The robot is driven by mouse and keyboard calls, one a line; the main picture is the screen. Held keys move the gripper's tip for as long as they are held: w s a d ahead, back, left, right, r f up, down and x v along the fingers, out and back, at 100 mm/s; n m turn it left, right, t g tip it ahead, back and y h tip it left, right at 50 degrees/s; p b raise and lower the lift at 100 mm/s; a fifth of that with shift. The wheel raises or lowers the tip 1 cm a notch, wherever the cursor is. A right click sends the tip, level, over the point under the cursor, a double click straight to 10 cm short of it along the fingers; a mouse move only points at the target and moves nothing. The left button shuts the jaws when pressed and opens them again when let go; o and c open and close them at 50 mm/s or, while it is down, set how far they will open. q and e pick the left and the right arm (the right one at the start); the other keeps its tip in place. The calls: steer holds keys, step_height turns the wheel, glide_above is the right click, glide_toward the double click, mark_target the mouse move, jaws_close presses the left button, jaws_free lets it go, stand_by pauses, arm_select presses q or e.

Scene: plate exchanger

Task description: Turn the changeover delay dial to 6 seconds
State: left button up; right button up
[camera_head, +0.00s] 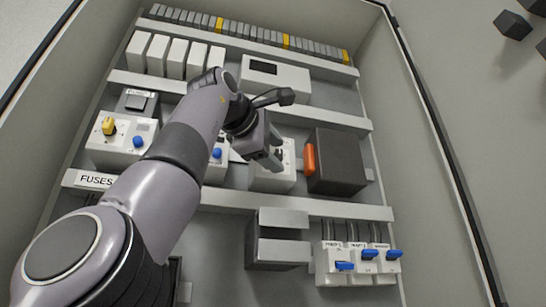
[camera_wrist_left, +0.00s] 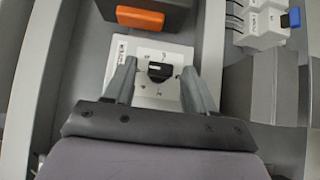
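The dial (camera_wrist_left: 159,71) is a small black knob on a white module face (camera_wrist_left: 150,48) with small marks around it. The marks are too small to read, so its setting cannot be told. My left gripper (camera_wrist_left: 159,68) is open, one finger on each side of the dial, with visible gaps between the fingers and the knob. In the head view the left gripper (camera_head: 270,158) is at the white module (camera_head: 270,181), and it partly hides the module face and the dial. My right gripper is in neither view.
A dark box (camera_head: 338,165) with an orange handle (camera_head: 310,159) stands just right of the module. Blue-levered breakers (camera_head: 345,266) are below right. A yellow knob (camera_head: 109,126) and a blue knob (camera_head: 138,141) are at left. Horizontal rails run above and below the module.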

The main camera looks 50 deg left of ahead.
arm_select(q)
steer(key=b+v, duration=0.2)
steer(key=v, duration=0.5)
stand_by(0.6)
